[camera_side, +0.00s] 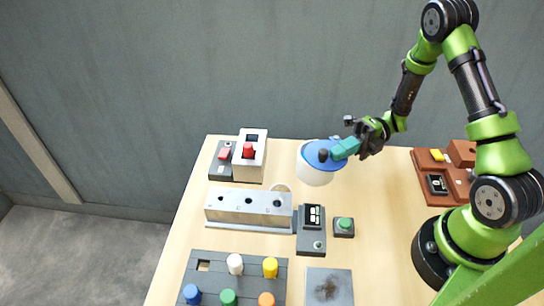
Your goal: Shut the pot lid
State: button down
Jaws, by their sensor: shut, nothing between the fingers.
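The pot (316,176) is a white vessel standing at the back middle of the table. Its blue lid (319,155) with a dark knob (323,154) lies over the pot's top. At this size I cannot tell whether the lid sits fully flat. My gripper (340,151), with teal fingers, is shut and empty. It reaches in from the right, and its fingertips are at the lid's right edge, beside the knob. I cannot tell whether they touch the lid. The fingers hide part of the lid's right rim.
Left of the pot stand a white box with a red knob (248,152) and a silver block with holes (248,207). A green button (344,224) and a dark panel (312,229) are in front. A brown tray (428,177) is at right.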

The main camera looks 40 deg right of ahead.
jog(key=m+t, duration=0.1)
jog(key=t, duration=0.1)
jog(key=w+a+m+t+h, duration=0.1)
jog(key=t, duration=0.1)
jog(key=shift+m, duration=0.3)
jog(key=shift+w+a, duration=0.35)
jog(key=shift+w, duration=0.05)
